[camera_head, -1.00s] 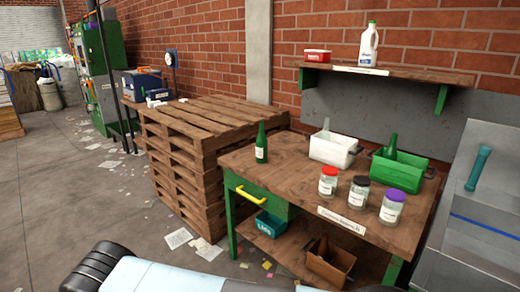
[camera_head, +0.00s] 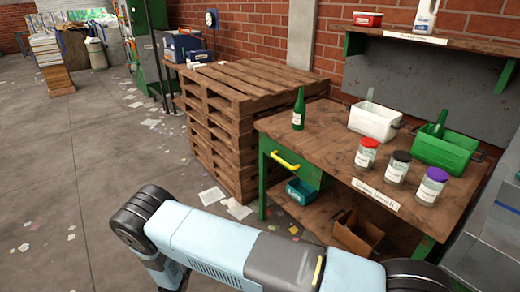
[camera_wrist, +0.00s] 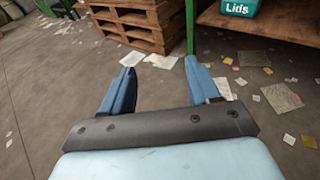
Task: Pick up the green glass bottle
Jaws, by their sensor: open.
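A green glass bottle (camera_head: 298,110) with a pale label stands upright at the left back corner of the wooden workbench (camera_head: 330,128). A second green bottle (camera_head: 440,122) leans inside the green crate (camera_head: 445,152) at the right. My gripper (camera_wrist: 160,80) shows in the wrist view with its two blue fingers spread apart and nothing between them. It points toward the floor and the pallets, low in front of the bench. The wrist view does not show the bottle. In the head view my arm crosses the bottom, and the gripper's fingers are not visible.
Jars with red (camera_head: 366,152), black (camera_head: 397,167) and purple (camera_head: 431,185) lids line the bench front. A white crate (camera_head: 374,122) stands behind them. Stacked pallets (camera_head: 225,120) adjoin the bench's left side. A teal Lids bin (camera_head: 300,190) sits on the lower shelf. Open floor lies left.

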